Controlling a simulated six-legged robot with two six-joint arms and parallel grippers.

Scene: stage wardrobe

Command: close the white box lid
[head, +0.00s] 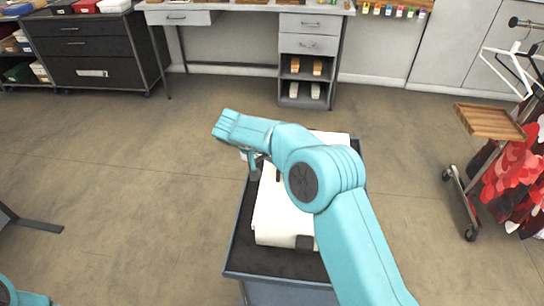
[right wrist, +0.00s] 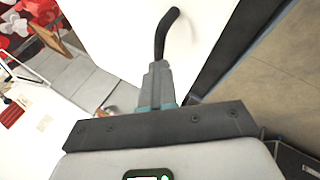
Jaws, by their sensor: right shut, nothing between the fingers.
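The white box (head: 275,220) stands on a dark cart (head: 262,262) in front of me, with a dark clasp (head: 305,242) at its near end. My right arm covers much of its middle and right side, so I cannot tell how far its lid stands open. My right gripper (head: 254,172) is at the box's left side in the head view, shut and empty. In the right wrist view its dark, bent fingertips (right wrist: 166,35) are in front of a broad white surface (right wrist: 115,30) of the box. I cannot tell whether they touch it. My left gripper is out of view.
A desk with drawers (head: 310,45) stands at the back, and a dark drawer cabinet (head: 90,50) at the back left. A garment rack (head: 510,140) with red clothes and a wooden shelf (head: 488,121) is at the right.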

